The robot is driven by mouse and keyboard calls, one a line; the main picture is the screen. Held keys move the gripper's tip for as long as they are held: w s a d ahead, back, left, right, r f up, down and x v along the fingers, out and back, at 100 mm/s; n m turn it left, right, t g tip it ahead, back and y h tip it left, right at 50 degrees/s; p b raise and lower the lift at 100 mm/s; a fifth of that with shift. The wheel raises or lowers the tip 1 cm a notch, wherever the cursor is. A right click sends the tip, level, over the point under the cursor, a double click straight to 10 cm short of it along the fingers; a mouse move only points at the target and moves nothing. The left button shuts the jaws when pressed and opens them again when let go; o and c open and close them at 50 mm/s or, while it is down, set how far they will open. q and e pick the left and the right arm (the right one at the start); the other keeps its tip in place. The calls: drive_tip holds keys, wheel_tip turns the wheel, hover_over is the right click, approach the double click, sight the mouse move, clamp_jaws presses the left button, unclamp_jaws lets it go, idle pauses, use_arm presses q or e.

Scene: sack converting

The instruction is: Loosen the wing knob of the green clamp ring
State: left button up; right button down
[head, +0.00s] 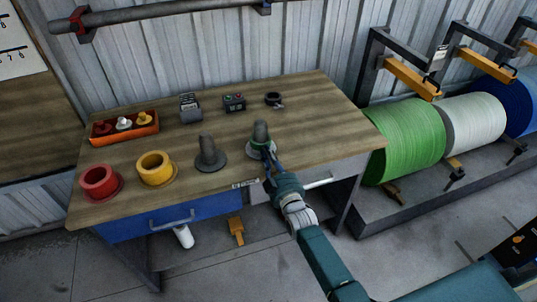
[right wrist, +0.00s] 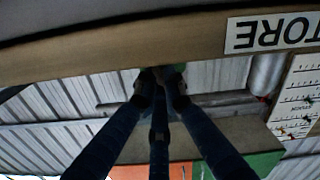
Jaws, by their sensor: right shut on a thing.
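The green clamp ring (head: 257,151) sits low around a dark grey upright post (head: 261,131) near the front right of the wooden bench. My right gripper (head: 269,155) reaches in from the front and is shut at the ring's front side, on its wing knob. The knob is small and mostly hidden by the fingers. In the right wrist view, the fingertips (right wrist: 159,82) close on something dark, with a bit of green just behind. My left gripper is in neither view.
A bare post (head: 210,153), a yellow ring (head: 155,168) and a red ring (head: 100,182) stand left along the bench (head: 230,183). Large spools (head: 408,135) stand at right.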

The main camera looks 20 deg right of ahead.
drive_tip(key=n, duration=0.3)
drive_tip(key=shift+n, duration=0.4)
drive_tip(key=n+b, duration=0.1)
drive_tip(key=n, duration=0.3)
drive_tip(key=shift+n+b, duration=0.3)
drive_tip(key=shift+b, duration=0.05)
drive_tip(key=n+b, duration=0.2)
drive_tip(key=n, duration=0.3)
drive_tip(key=shift+a, duration=0.15)
drive_tip(key=shift+n+b, duration=1.1)
drive_tip(key=shift+n, duration=0.9)
drive_tip(key=c, duration=2.1)
unclamp_jaws()
drive_tip(key=shift+r, duration=0.1)
